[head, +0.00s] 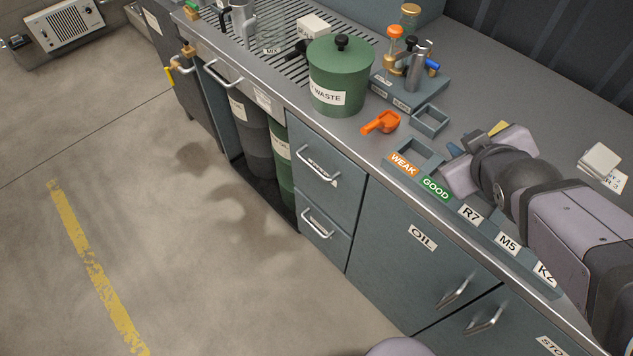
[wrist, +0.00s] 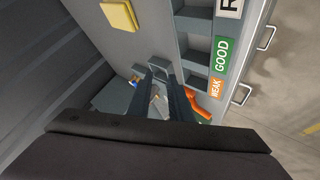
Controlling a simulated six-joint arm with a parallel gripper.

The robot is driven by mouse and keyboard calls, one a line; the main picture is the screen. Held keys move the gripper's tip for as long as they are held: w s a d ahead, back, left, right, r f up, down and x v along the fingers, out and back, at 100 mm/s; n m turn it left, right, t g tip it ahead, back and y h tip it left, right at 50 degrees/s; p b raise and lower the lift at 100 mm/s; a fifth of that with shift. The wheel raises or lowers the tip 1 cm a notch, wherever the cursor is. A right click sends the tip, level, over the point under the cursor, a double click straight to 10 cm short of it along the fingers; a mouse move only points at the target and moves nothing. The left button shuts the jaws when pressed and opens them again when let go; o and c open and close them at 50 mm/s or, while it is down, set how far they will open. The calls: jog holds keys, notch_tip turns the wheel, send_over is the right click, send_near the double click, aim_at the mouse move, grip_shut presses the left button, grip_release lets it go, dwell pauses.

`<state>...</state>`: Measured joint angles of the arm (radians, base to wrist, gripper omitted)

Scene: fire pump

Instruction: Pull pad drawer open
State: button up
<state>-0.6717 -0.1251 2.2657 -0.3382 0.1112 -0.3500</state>
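Two closed drawers are stacked in the bench front in the head view. The upper drawer (head: 322,184) and the lower drawer (head: 325,241) each have a silver bar handle. Their small labels are partly behind the handles and unreadable, so I cannot tell which is the pad drawer. My gripper (head: 454,149) is above the bench top, to the right of the drawers and apart from their handles. In the wrist view my gripper (wrist: 160,80) has two dark fingers with an empty gap between them. Two silver handles show at the right there.
A green waste pot (head: 340,75), an orange scoop (head: 381,122) and a bottle stand (head: 410,92) are on the bench top. A labelled tray (head: 437,188) runs along the front edge. An OIL cabinet (head: 405,250) adjoins the drawers. The floor before them is clear.

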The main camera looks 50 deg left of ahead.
aim_at(315, 172)
jog(key=s+a+r+n+g+y+b, duration=0.1)
jog(key=s+a+n+g+y+b, duration=0.15)
jog(key=s+a+n+y, duration=0.6)
jog(key=s+a+r+n+g+b, duration=0.15)
jog(key=s+a+b, duration=0.35)
jog(key=a, duration=0.8)
jog(key=shift+t, duration=0.6)
jog(key=f, duration=0.8)
jog(key=f+p, duration=0.1)
jog(key=f, duration=1.5)
jog(key=shift+s+d, duration=0.3)
jog(key=shift+d, duration=0.1)
jog(key=shift+p+x, duration=0.35)
jog(key=shift+x, duration=3.3)
jog(key=shift+r, duration=0.1)
grip_shut()
